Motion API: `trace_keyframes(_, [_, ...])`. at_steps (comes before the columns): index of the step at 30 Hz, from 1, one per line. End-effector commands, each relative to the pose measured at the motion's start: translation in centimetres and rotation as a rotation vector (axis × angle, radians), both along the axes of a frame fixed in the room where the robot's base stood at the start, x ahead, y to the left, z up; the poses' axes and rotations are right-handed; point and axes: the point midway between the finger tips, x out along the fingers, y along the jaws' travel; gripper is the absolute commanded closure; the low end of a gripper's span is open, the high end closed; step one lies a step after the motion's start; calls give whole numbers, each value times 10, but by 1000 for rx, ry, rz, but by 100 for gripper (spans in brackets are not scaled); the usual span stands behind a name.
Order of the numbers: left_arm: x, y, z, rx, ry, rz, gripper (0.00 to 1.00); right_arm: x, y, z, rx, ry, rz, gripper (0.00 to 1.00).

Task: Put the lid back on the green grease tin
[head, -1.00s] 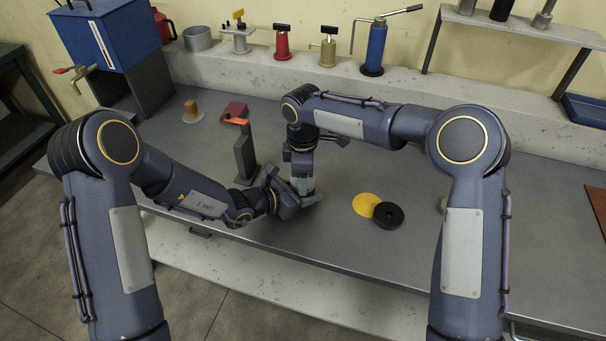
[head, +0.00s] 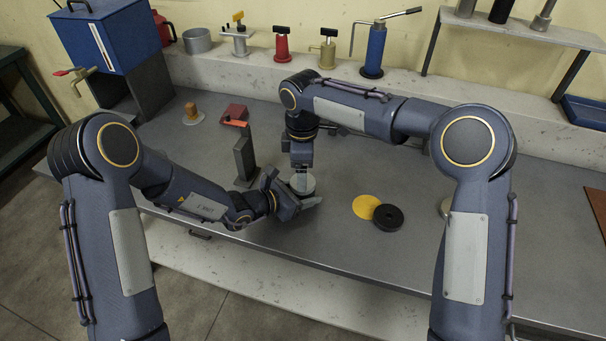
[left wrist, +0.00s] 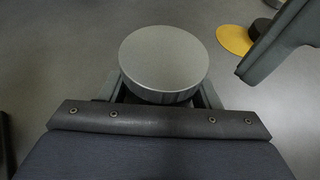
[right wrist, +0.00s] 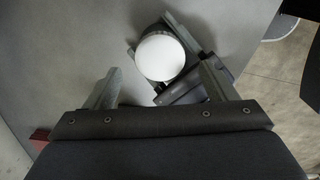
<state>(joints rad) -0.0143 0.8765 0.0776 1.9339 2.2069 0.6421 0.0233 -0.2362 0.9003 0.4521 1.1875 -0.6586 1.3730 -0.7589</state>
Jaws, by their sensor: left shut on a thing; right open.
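A short round thing with a flat, plain grey top (head: 303,183) is between the fingers of my left gripper (head: 306,200), low over the bench. It looks like the grease tin with its lid on top, but no green side shows clearly. Its grey top (left wrist: 165,57) fills the middle of the left wrist view and looks level. In the right wrist view the top (right wrist: 160,57) shines bright white. My right gripper (right wrist: 158,82) is open and empty, just above the tin, fingers pointing down at it and apart from it.
A dark post with an orange top (head: 244,155) stands close behind my left gripper. A pale round thing (head: 445,208) is partly hidden by my right arm.

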Motion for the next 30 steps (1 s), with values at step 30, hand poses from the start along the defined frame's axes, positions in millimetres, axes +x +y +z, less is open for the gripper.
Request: trace_keyframes(30, [0, 0, 0, -1, -1, 0, 100, 0, -1, 43, 0, 1, 873, 25])
